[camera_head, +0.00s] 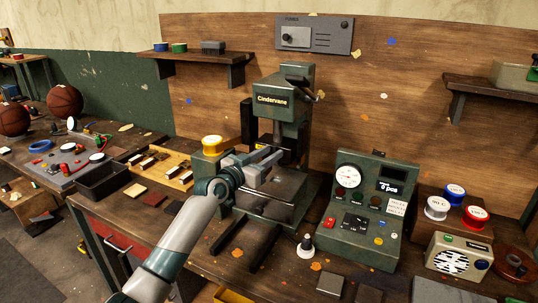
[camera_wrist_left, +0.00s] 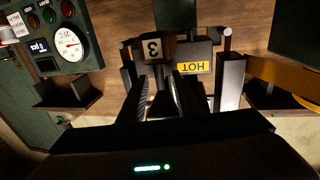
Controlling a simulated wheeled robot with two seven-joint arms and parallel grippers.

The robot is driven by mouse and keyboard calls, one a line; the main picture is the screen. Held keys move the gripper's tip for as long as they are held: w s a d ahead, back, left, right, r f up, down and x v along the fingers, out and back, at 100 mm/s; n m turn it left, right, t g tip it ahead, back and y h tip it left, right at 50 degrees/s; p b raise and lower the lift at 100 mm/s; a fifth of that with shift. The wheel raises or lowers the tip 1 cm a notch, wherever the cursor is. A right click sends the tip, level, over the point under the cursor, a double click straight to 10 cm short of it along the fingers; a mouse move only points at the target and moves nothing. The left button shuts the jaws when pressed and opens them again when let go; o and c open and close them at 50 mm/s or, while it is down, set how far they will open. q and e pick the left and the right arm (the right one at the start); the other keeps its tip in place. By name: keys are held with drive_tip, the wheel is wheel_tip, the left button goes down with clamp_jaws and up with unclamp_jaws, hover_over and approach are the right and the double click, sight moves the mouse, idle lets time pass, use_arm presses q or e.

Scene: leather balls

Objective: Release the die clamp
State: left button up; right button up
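The green press (camera_head: 290,120) marked "Cindervane" stands at the back of the bench. My left gripper (camera_head: 274,163) is in front of it, at the height of its die area. In the left wrist view, which is upside down, the two fingers of this gripper (camera_wrist_left: 162,98) are apart, with a gap between them. I cannot tell which part is the die clamp. My right gripper is not in view.
A green control box (camera_head: 362,210) with a gauge stands right of the press. Several spools and a radio (camera_head: 459,257) are at the right. Two basketballs (camera_head: 64,101) lie far left.

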use_arm(q)
drive_tip(key=shift+c, duration=0.5)
clamp_jaws()
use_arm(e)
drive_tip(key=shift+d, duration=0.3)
